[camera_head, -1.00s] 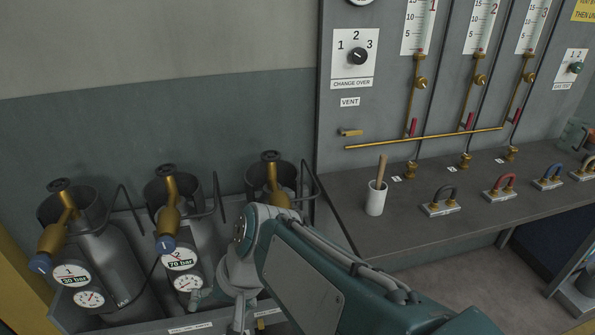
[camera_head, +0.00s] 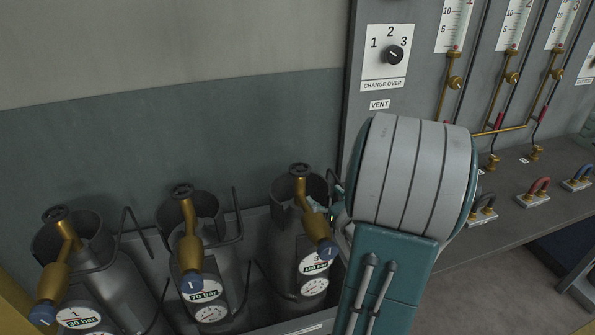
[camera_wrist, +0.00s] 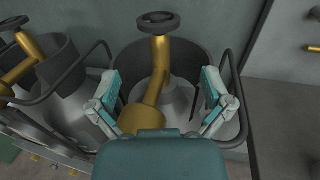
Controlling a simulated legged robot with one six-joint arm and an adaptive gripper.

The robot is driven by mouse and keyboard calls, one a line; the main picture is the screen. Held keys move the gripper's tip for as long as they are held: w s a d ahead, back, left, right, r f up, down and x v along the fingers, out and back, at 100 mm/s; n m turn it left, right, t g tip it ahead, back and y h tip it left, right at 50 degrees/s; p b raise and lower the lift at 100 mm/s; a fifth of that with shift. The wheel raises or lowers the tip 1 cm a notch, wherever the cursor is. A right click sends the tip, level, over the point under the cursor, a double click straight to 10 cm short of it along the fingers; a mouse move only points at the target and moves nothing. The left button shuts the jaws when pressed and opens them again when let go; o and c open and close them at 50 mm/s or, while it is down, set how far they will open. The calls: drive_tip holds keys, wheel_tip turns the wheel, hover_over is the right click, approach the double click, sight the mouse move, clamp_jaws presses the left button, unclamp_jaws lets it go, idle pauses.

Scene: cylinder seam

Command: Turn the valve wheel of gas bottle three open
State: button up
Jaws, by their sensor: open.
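Gas bottle three (camera_head: 284,262) stands at the right of the row, a grey cylinder with a dark collar and a brass valve with a blue cap. Its dark valve wheel (camera_head: 300,169) sits on top of the brass stem; it also shows at the top of the wrist view (camera_wrist: 158,21). My gripper (camera_wrist: 161,84) is open, its two teal-and-grey fingers apart on either side of the brass valve body (camera_wrist: 158,75). The wheel lies beyond the fingers and appears untouched. In the head view my gripper (camera_head: 330,206) is partly hidden beside the bottle's right side.
Gas bottles one (camera_head: 97,278) and two (camera_head: 211,262) stand to the left, with similar brass valves. Dark curved retaining bars (camera_wrist: 236,100) flank bottle three. A panel (camera_head: 415,110) with a change-over knob and gauges stands behind. A bench (camera_head: 470,235) with coloured shackles is on the right.

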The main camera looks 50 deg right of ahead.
sight(300, 172)
drive_tip(key=x, duration=1.1)
drive_tip(key=shift+s+a, duration=0.1)
drive_tip(key=c, duration=0.9)
